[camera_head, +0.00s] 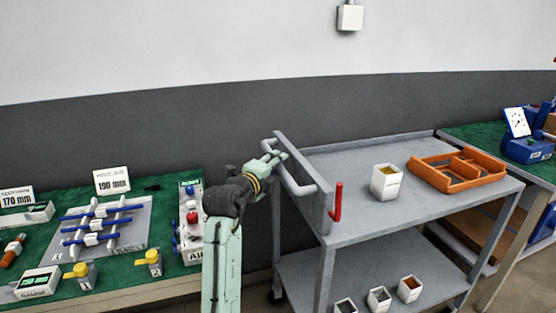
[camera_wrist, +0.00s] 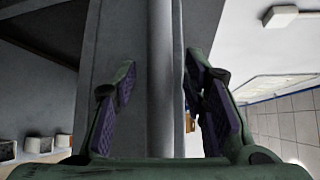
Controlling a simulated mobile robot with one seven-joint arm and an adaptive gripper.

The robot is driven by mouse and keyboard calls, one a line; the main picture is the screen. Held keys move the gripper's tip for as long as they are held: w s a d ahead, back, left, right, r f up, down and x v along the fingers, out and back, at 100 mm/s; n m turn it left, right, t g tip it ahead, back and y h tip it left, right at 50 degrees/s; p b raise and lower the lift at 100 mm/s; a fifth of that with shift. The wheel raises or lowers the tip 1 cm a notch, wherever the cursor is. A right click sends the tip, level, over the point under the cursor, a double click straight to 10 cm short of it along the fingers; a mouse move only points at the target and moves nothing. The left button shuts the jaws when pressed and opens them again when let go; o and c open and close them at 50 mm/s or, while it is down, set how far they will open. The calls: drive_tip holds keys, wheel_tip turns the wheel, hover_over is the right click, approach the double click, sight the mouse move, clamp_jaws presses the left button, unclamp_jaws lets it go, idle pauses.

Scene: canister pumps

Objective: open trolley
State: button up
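The grey trolley (camera_head: 345,165) stands right of centre in the head view, with two shelves and an upright end panel facing my arm. A grey handle bar (camera_head: 300,186) runs along the outside of that panel. A red hooked lever (camera_head: 337,203) stands at the panel's near corner. My gripper (camera_head: 272,160) is at the far part of the handle. In the wrist view my gripper (camera_wrist: 165,105) is open, with its purple-padded fingers on either side of the handle bar (camera_wrist: 163,70). A gap shows left of the bar; contact on the right is unclear.
A white bin (camera_head: 386,183) and an orange divided tray (camera_head: 459,170) sit on the trolley's top shelf. Several small bins (camera_head: 379,299) stand on the lower shelf. A green-topped bench (camera_head: 150,275) with parts is at left, another (camera_head: 540,168) at right. The wall is behind.

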drive_tip(key=shift+x, duration=0.95)
clamp_jaws()
